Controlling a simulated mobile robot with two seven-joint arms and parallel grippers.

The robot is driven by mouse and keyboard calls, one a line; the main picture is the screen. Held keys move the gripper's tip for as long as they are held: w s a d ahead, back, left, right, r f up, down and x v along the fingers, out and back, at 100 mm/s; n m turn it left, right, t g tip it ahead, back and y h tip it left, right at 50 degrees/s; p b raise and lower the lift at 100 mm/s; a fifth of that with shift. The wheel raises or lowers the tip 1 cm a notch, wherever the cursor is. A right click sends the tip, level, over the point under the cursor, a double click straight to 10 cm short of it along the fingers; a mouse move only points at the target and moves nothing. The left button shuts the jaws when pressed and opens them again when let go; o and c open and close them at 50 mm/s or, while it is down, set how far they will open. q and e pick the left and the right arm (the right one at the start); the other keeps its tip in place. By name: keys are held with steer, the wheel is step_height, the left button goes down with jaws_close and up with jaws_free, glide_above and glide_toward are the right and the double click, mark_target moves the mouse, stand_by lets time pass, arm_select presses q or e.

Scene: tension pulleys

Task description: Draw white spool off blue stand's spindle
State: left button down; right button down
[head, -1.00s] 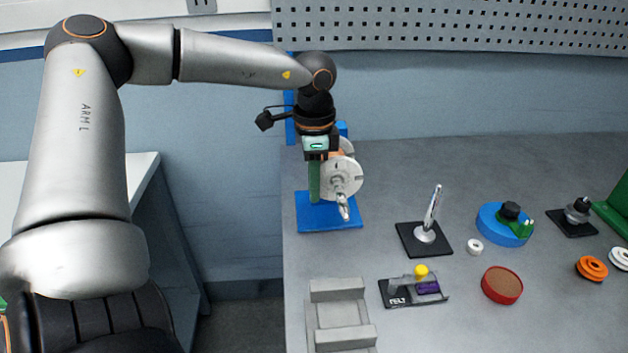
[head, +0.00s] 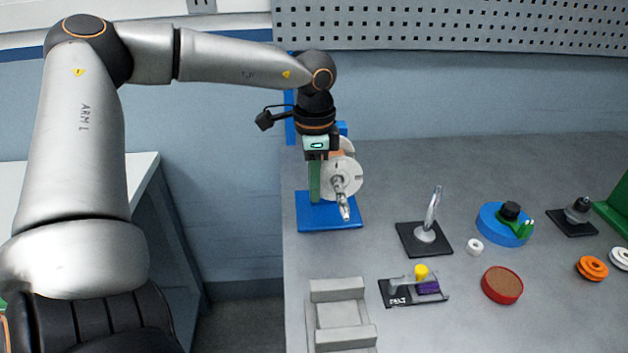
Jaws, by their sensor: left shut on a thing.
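The white spool (head: 350,179) is a white disc facing me beside the post, above the base. A metal piece, seemingly the spindle end (head: 345,207), sticks out in front of the disc and tilts down. My left gripper (head: 322,157) comes from above, pointing down at the upper left of the spool. It is shut on the spool, though its fingertips are partly hidden. My right gripper is not in view.
A black stand with a tilted metal pin (head: 425,235), a small white ring (head: 475,247), a blue round fixture (head: 500,225) and a red round dish (head: 502,285) stand to the right. A grey cradle (head: 340,315) is in front. Bare table lies behind the fixtures.

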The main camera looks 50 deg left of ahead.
arm_select(q)
steer(key=shift+s+d+b, duration=1.05)
steer(key=shift+d+b, duration=0.1)
steer(key=shift+d, duration=0.2)
stand_by(0.6)
steer(key=shift+r+b, duration=0.1)
steer(key=shift+b, duration=0.25)
stand_by(0.4)
steer(key=shift+s+d+b, duration=1.15)
steer(key=shift+d+b, duration=0.1)
steer(key=shift+d, duration=0.1)
steer(key=shift+b, duration=0.4)
steer(key=shift+d, duration=0.1)
stand_by(0.4)
steer(key=shift+s+d+b, duration=1.1)
steer(key=shift+d+b, duration=0.05)
steer(key=shift+d, duration=0.15)
